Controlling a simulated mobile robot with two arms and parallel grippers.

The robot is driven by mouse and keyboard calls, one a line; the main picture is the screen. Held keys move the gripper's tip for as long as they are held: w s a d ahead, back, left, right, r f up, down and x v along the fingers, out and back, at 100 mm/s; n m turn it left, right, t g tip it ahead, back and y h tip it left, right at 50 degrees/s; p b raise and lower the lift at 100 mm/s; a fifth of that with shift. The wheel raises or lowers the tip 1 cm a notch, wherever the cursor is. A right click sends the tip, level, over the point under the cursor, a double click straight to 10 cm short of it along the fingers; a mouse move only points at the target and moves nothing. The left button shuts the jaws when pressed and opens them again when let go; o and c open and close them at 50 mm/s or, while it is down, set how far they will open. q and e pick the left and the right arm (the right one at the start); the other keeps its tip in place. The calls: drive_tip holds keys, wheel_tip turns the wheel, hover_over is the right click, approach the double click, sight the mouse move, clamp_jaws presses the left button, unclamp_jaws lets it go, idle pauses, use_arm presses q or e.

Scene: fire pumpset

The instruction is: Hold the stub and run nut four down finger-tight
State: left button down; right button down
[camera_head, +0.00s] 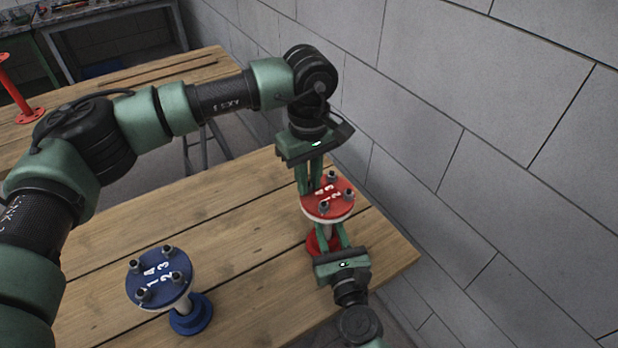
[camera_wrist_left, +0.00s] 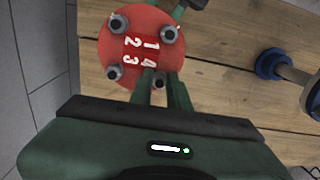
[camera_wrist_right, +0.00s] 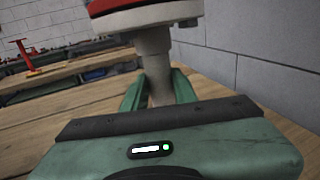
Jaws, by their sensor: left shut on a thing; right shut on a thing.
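The stub (camera_wrist_right: 156,60) stands upright, a pale grey pipe with a red round flange (camera_head: 335,207) on top, painted with 1 to 4. Its red base (camera_head: 316,246) is on the table. My right gripper (camera_head: 331,237) is shut around the pipe below the flange. My left gripper (camera_head: 309,190) points down from above, shut on nut four (camera_wrist_left: 159,82), beside the painted 4. The fingers partly hide that nut, and how far down it sits cannot be told. The other nuts (camera_wrist_left: 169,34) show on their studs around the flange.
A blue-flanged stub (camera_head: 160,280) with its own nuts and a blue base stands on the wooden table (camera_head: 230,235) to the left. A grey block wall (camera_head: 470,150) is close on the right. Another red stub (camera_head: 20,95) is on a table at far left.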

use_arm(q)
drive_tip(key=shift+r+m, duration=0.1)
drive_tip(key=shift+m, duration=1.1)
use_arm(e)
drive_tip(key=shift+f, duration=0.1)
use_arm(q)
drive_tip(key=c, duration=1.3)
unclamp_jaws()
drive_tip(key=shift+a, duration=0.1)
drive_tip(key=shift+c, duration=0.2)
use_arm(e)
drive_tip(key=c, duration=1)
unclamp_jaws()
drive_tip(key=shift+c, duration=0.2)
use_arm(q)
wheel_tip(320, 180, up, 12)
